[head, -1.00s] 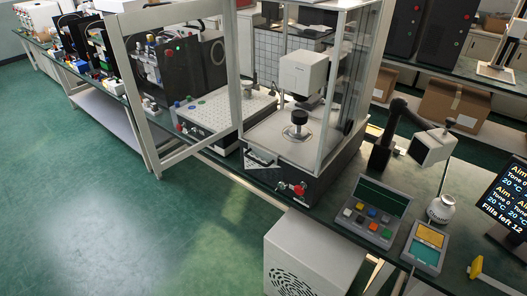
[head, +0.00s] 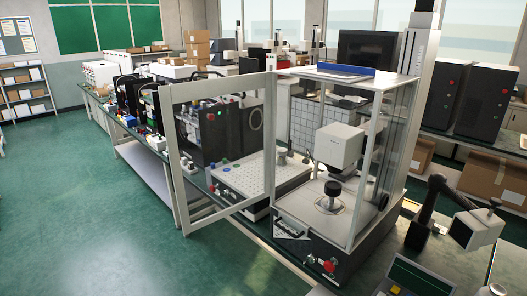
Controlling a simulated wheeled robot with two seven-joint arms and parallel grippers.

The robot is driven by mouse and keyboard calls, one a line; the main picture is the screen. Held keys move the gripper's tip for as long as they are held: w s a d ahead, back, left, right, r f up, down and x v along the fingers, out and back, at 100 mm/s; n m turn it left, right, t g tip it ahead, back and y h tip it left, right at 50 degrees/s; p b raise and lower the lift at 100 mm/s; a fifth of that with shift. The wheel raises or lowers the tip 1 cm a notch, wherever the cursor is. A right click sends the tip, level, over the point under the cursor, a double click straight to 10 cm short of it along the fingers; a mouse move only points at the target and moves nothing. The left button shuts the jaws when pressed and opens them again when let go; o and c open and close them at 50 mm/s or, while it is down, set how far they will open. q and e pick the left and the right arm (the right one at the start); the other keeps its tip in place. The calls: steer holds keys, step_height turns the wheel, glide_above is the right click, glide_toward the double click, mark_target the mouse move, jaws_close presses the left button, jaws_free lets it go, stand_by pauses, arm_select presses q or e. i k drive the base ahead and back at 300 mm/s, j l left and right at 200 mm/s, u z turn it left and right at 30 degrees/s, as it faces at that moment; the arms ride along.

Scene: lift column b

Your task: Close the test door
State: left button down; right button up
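The test door (head: 175,165) is a pale-framed clear panel. It stands wide open, swung out to the left of the test enclosure (head: 410,145) and jutting over the bench's front edge toward the aisle. Its right side meets the enclosure's front left corner. The enclosure front is uncovered, and a white block-shaped head (head: 340,145) hangs above a round black-topped fixture (head: 332,190) inside. Neither of my grippers is in view.
A perforated white plate (head: 255,175) and a dark machine (head: 215,135) sit behind the door panel. A red knob (head: 330,265) is on the enclosure's base. A dark jointed arm with a white box (head: 475,229) stands at the right. The green floor (head: 90,220) at left is clear.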

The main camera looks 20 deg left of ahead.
mark_target(169, 94)
steer(key=i+j+z, duration=0.15)
steer(key=j+z, duration=0.25)
steer(key=i+j+z, duration=0.1)
steer(key=j+z, duration=0.75)
steer(key=j, duration=0.75)
steer(key=k+j+z, duration=0.1)
steer(key=j, duration=0.5)
steer(key=j+z, duration=0.1)
steer(key=j, duration=0.55)
steer(key=k+j, duration=0.15)
steer(key=j, duration=0.45)
steer(key=i+j, duration=0.2)
steer(key=i+z, duration=0.05)
steer(key=i, duration=0.1)
